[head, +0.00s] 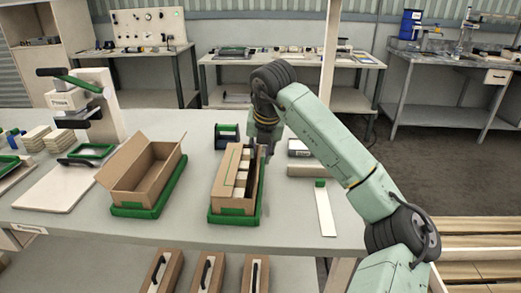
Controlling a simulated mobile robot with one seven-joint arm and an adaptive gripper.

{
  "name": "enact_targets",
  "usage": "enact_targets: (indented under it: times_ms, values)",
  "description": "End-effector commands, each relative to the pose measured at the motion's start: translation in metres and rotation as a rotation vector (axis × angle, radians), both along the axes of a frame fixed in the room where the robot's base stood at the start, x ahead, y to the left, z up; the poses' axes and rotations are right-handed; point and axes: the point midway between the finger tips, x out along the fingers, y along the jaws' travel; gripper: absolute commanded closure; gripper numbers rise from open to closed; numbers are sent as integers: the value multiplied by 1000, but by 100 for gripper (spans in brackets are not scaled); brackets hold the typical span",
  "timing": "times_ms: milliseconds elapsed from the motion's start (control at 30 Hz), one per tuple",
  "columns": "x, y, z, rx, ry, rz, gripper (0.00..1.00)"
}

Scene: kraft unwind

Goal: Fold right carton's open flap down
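The right carton (231,204) is a long brown box in a green tray (217,219) on the grey table. Its top is open, and several pale items show in a row inside. A dark strip along its right side looks like a raised flap, but I cannot tell clearly. My gripper (267,156) points down by the far right end of this carton. Whether it touches the carton is unclear. Its fingers are small and dark, and their opening cannot be made out.
A left carton (139,184) stands open and seemingly empty in its own green tray (134,212), with flaps spread outward. A white strip with a green end (325,212) lies to the right. Table (288,226) is bare in front.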

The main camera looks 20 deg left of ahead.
Motion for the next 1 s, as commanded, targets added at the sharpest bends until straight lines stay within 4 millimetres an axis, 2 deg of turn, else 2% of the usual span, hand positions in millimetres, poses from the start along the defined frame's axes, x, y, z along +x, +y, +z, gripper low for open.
enact_targets:
  times_ms: [200, 433, 800, 1000]
  values:
    - [4, 3, -12, 1, 0, 1, 77]
    - [4, 3, -13, 0, 0, 1, 77]
    - [4, 3, -13, 0, 0, 1, 100]
    - [4, 3, -13, 0, 0, 0, 100]
